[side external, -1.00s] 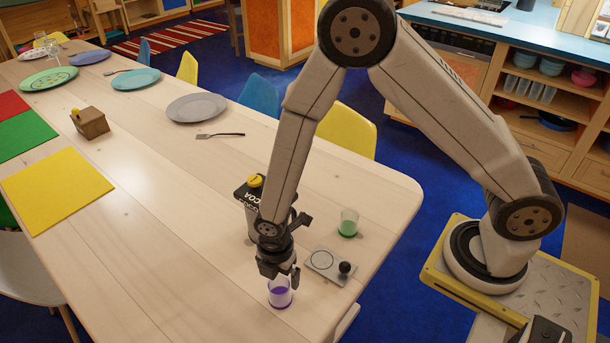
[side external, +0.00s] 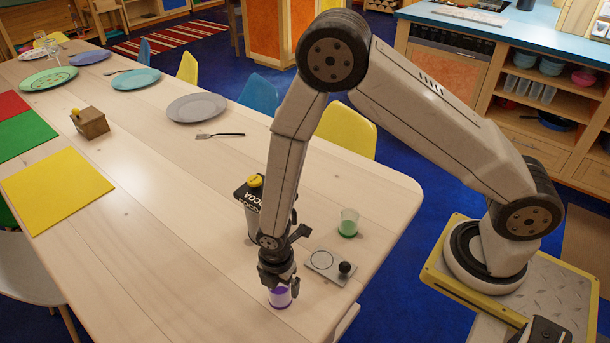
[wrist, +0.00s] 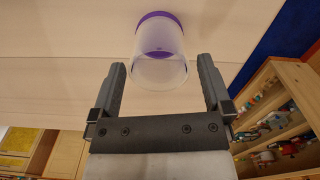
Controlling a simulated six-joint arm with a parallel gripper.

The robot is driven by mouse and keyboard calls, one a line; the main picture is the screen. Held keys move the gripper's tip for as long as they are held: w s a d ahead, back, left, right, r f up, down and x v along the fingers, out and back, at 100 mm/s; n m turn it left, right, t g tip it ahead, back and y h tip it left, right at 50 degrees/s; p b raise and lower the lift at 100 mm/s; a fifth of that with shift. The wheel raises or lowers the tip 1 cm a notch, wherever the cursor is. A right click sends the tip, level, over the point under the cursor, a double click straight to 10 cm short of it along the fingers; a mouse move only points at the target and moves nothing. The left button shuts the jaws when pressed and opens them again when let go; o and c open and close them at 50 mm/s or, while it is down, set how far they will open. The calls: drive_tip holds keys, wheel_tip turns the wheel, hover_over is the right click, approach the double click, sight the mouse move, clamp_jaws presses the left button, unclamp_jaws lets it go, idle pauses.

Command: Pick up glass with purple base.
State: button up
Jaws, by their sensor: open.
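The glass with the purple base (side external: 280,297) stands upright on the wooden table near its front edge. It also shows in the wrist view (wrist: 159,55), clear walled with a purple bottom, its rim toward my gripper. My gripper (side external: 279,281) is just above the glass and hides its upper part in the side view. In the wrist view my gripper (wrist: 160,75) is open, one finger on each side of the glass's rim. The fingers look clear of the glass walls.
A cocoa container (side external: 247,210) stands just behind my gripper. A small grey plate with a black knob (side external: 322,266) and a green-based glass (side external: 348,224) are to the right. The table (side external: 180,250) is clear to the left.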

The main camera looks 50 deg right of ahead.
sight(280, 291)
drive_tip(key=shift+f, duration=2)
drive_tip(key=c, duration=1.2)
drive_tip(key=shift+o, duration=0.2)
drive_tip(key=shift+r, duration=0.15)
drive_tip(key=shift+r, duration=4.9)
